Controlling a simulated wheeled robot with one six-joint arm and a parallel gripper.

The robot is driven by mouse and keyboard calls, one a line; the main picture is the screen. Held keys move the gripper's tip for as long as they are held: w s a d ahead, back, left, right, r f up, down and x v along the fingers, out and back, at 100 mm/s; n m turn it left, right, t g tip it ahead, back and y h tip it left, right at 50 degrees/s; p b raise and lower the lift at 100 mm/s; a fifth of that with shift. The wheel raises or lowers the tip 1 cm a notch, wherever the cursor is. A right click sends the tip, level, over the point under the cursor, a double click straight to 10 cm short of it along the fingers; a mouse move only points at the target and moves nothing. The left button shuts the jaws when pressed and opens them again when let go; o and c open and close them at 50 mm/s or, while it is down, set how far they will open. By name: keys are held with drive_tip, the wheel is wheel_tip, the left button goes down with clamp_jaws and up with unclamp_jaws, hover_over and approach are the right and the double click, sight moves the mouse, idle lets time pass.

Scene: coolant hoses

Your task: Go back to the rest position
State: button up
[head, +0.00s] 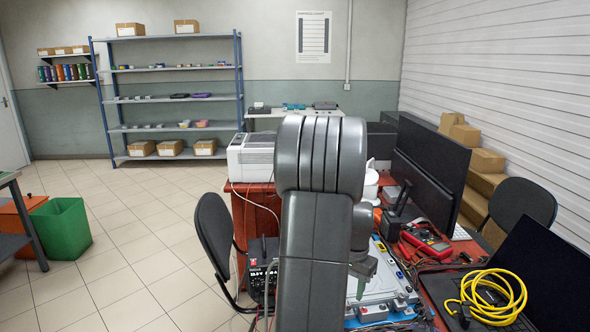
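My grey arm fills the middle of the head view and hides much of the workbench. A small grey-green end piece that looks like part of my gripper (363,266) shows beside the arm's right edge, above the tray. Its fingers are mostly hidden, so I cannot tell whether it is open or shut or holds anything. A pale blue and white tray-like unit (385,291) with small blocks and fittings lies on the red workbench (437,292), partly behind my arm. No hose can be made out clearly.
A coiled yellow cable (487,297), a red meter (425,240) and dark monitors (430,175) crowd the bench's right side. Dark chairs stand left (217,240) and right (522,208). A green bin (62,228) stands far left. The tiled floor on the left is mostly clear.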

wheel_tip(320, 180, down, 4)
drive_tip(key=shift+f, duration=0.2)
drive_tip(key=shift+r, duration=0.1)
